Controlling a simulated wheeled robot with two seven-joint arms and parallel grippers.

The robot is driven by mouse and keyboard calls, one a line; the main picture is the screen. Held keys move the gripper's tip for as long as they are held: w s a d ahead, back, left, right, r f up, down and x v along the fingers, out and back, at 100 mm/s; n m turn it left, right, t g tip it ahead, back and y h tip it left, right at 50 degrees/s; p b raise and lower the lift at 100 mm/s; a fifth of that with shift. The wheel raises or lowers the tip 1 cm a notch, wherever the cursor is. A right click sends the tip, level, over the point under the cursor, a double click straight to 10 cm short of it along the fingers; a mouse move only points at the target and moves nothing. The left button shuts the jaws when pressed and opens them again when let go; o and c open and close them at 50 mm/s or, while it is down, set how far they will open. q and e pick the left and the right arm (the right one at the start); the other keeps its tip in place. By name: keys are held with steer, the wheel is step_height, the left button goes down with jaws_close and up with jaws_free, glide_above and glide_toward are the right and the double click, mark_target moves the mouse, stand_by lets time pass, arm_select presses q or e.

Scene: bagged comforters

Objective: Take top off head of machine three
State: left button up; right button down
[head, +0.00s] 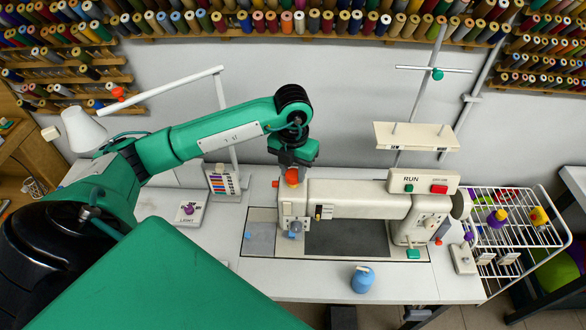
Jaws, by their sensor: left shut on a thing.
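The sewing machine (355,198) is cream-coloured and stands on a white table. The left end of the machine is its head (293,207). A small orange top (292,176) is at the upper end of the head. My left gripper (291,170) comes down from above and is shut on the orange top. The fingertips are small and partly hidden, and I cannot tell if the top still touches the head. My right gripper is out of view.
A blue bottle (362,279) stands near the table's front edge. A white lamp (84,130) and a small box with a purple knob (189,209) are at the left. A wire rack (515,232) with spools is at the right. Thread shelves line the wall.

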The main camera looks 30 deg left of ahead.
arm_select(q)
steer(key=o, duration=1)
steer(key=shift+o, duration=0.5)
